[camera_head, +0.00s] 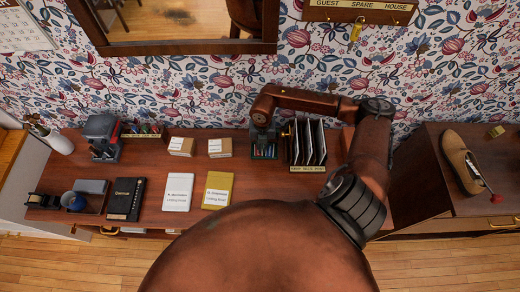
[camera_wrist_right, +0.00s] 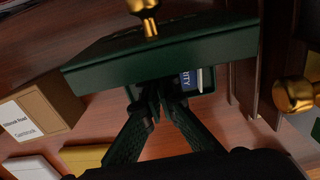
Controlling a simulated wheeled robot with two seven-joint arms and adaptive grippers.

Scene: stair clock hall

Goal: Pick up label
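A small dark green box (camera_head: 264,152) stands on the brown desk, just left of the upright card rack. It holds several small coloured pieces, probably labels. In the right wrist view the green box (camera_wrist_right: 180,50) fills the upper middle, with a gold knob in front of it. A blue label (camera_wrist_right: 187,80) with white letters, partly hidden, shows in its opening beside a pale one. My right gripper (camera_head: 263,133) points down over the box. My left gripper is out of view.
The card rack (camera_head: 309,143) stands close on the right of the gripper. Two card boxes (camera_head: 181,146) (camera_head: 219,148), a white book (camera_head: 178,191), a yellow book (camera_head: 217,189) and a black book (camera_head: 126,198) lie to the left. A shoe (camera_head: 461,161) sits on the right cabinet.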

